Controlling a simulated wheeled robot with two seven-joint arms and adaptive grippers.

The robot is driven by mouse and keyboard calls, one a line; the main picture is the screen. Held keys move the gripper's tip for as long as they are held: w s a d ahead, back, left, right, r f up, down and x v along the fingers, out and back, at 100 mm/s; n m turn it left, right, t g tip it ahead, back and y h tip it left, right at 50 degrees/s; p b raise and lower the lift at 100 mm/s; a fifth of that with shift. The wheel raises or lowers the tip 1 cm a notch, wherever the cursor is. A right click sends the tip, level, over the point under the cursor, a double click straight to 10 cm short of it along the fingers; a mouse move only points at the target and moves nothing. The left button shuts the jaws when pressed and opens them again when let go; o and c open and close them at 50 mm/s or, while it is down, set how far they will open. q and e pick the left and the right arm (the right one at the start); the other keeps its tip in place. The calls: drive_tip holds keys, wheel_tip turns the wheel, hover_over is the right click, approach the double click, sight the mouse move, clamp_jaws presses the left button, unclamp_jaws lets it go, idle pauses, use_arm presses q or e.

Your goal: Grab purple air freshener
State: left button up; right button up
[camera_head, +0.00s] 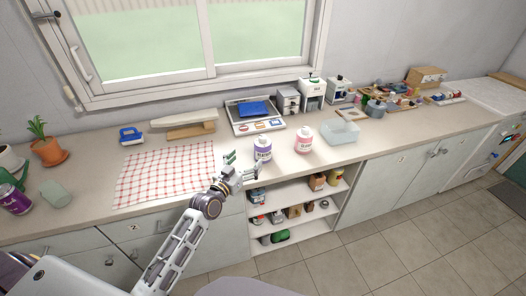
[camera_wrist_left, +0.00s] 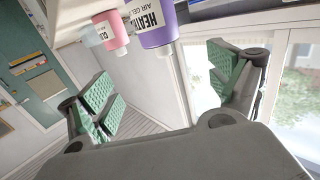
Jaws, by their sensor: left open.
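The purple air freshener (camera_head: 263,150) stands upright near the front edge of the counter (camera_head: 215,150). In the left wrist view it (camera_wrist_left: 155,20) shows at the top, between and beyond my fingers, with its lettering visible. My left gripper (camera_head: 242,166) is open and empty, just left of and in front of the bottle in the head view. Its green-padded fingers (camera_wrist_left: 158,70) are spread wide in the left wrist view and look apart from the bottle. My right gripper is not in view.
A pink bottle (camera_head: 303,142) stands right of the purple one, with a clear tub (camera_head: 340,132) beyond. A tray with a blue item (camera_head: 254,110) lies behind. A checkered cloth (camera_head: 165,172) lies left. Another purple can (camera_head: 15,200) is at far left. Open shelves (camera_head: 290,195) are below.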

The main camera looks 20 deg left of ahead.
sight(261, 141)
use_arm(q)
drive_tip(key=shift+w+a+r, duration=0.2)
drive_tip(key=shift+a+r, duration=0.05)
drive_tip(key=shift+a, duration=0.05)
drive_tip(key=shift+w, duration=0.1)
drive_tip(key=shift+p+x, duration=0.45)
drive_tip(key=shift+x, duration=3.8)
drive_tip(key=shift+r, duration=0.15)
drive_tip(key=shift+p+x, duration=0.3)
drive_tip(key=shift+x, duration=2.25)
drive_tip(key=shift+d, duration=0.1)
drive_tip(key=shift+c, duration=0.2)
drive_tip(key=c, duration=1.6)
